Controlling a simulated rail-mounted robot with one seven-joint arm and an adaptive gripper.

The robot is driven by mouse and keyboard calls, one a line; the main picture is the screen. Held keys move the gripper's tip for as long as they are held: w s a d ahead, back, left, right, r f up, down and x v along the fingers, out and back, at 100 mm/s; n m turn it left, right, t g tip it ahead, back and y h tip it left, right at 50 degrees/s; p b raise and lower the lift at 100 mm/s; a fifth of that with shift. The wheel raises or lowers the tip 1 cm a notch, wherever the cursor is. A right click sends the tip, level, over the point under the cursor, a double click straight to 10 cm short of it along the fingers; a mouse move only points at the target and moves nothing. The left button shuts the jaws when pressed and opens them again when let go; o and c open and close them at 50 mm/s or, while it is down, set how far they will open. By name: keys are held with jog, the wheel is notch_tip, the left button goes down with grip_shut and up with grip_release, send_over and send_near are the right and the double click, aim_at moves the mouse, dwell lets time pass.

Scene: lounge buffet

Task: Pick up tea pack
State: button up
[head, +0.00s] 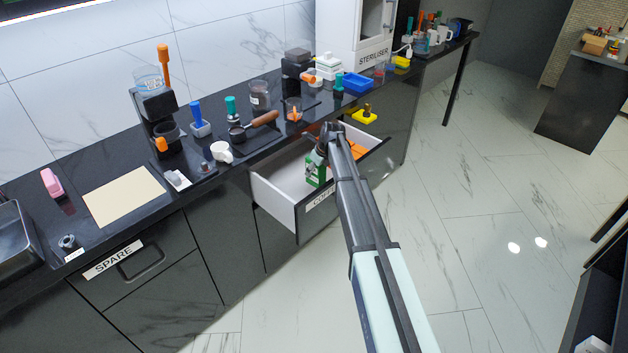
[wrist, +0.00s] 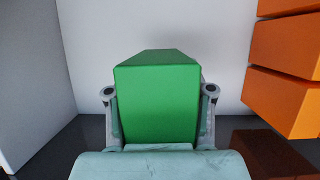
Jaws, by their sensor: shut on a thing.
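The tea pack, a green box (wrist: 157,95), fills the middle of the wrist view between the two fingers. My gripper (wrist: 158,108) is shut on it, with one finger at each side. In the head view the green pack (head: 316,170) is in the open white drawer (head: 275,188), upright or nearly so, partly covered by my gripper (head: 317,160). I cannot tell whether the pack touches the drawer floor.
Orange boxes (wrist: 285,75) are close to the right of the pack inside the drawer. The drawer wall (wrist: 28,80) is on the left. The black counter (head: 215,178) above holds a white cup (head: 221,152) and a wooden-handled tool (head: 262,120).

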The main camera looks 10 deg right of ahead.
notch_tip(320, 180, up, 13)
jog(key=shift+f+b, duration=0.15)
jog(key=shift+b, duration=0.8)
jog(key=shift+r, duration=0.5)
